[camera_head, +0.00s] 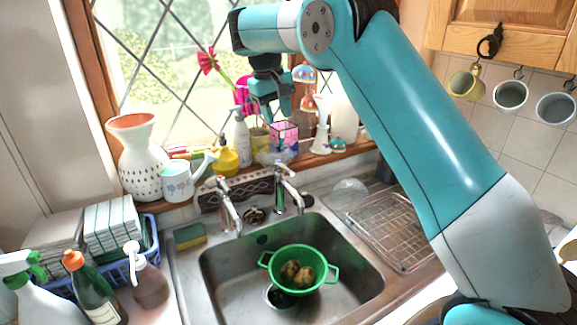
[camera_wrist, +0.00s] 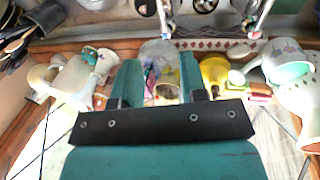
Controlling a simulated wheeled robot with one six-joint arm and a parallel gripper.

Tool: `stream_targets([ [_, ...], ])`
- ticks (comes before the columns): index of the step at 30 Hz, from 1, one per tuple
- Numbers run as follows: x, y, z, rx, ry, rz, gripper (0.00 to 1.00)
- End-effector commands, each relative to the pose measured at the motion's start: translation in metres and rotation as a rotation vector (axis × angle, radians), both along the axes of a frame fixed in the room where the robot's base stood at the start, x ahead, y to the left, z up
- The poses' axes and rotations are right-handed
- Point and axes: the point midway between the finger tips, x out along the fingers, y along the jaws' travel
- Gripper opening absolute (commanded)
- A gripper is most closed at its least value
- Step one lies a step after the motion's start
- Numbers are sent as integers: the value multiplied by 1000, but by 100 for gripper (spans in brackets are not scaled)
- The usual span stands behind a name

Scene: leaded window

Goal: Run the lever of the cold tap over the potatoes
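Two chrome taps stand behind the sink, a left tap (camera_head: 228,207) and a right tap (camera_head: 287,190). I cannot tell which is cold; no lever marking is readable. Several brown potatoes (camera_head: 297,274) sit in a green two-handled colander (camera_head: 331,283) in the steel sink (camera_head: 222,270). My gripper (camera_head: 276,112) hangs above the window sill, behind and above the right tap, touching neither tap. In the wrist view my gripper (camera_wrist: 160,76) has its fingers apart with nothing visibly held. Parts of both taps show at the top there.
A clear, pink-tinted box (camera_head: 284,134), white pump bottle (camera_head: 240,138), white vase (camera_head: 145,165) and watering can (camera_head: 178,182) crowd the sill. A wire rack (camera_head: 400,230) lies right of the sink. Mugs (camera_head: 510,95) hang at right.

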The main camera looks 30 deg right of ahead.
Motion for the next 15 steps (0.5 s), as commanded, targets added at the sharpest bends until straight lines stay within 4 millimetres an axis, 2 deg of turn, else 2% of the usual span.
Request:
stream_targets([
  [5, 0, -5, -28, -1, 0, -4, 39],
  [15, 0, -20, -98, -1, 3, -4, 39],
])
